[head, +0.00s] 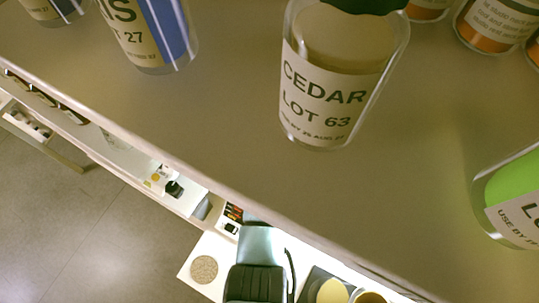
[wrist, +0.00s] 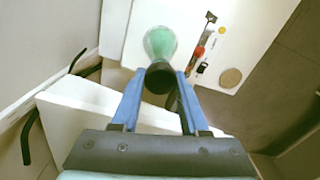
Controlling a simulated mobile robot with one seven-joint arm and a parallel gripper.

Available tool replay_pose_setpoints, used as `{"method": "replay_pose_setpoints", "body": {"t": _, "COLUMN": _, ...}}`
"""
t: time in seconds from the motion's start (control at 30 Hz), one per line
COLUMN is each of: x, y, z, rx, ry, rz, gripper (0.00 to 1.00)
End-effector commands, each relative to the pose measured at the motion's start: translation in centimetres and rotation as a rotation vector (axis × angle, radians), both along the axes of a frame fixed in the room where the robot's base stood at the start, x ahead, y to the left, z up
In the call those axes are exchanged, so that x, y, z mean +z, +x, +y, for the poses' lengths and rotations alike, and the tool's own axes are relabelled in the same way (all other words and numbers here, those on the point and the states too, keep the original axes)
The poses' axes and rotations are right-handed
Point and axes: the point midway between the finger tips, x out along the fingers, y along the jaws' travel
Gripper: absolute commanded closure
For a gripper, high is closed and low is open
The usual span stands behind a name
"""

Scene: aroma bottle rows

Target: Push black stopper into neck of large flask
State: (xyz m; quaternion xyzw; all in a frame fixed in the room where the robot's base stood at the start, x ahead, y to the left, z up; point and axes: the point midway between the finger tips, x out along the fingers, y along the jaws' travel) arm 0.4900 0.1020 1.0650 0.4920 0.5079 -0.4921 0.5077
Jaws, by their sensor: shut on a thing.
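In the wrist view my gripper (wrist: 158,82) has two blue fingers shut on the black stopper (wrist: 159,76), which is round and dark. The large flask (wrist: 160,43), clear with green contents, lies just beyond the stopper in the picture. The stopper overlaps the near end of the flask and hides its neck, so I cannot tell whether the stopper touches it or sits in it. In the head view the fingers, this stopper and this flask are not visible; only part of my arm shows at the bottom.
A shelf (head: 225,110) with labelled bottles, including CEDAR LOT 63 (head: 325,95), blocks much of the head view. Below it a white worktop (head: 186,272) holds a round speckled disc (head: 204,269) and small tools (head: 233,213). Black curved bars (wrist: 28,138) stand at left in the wrist view.

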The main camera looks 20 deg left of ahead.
Motion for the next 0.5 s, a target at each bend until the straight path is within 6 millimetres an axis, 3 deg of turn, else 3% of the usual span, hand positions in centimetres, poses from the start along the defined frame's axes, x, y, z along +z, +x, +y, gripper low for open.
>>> {"method": "replay_pose_setpoints", "body": {"t": 0.5, "x": -0.68, "y": -0.01, "z": -0.01, "rx": 0.0, "ry": 0.0, "rz": 0.0, "gripper": 0.96}}
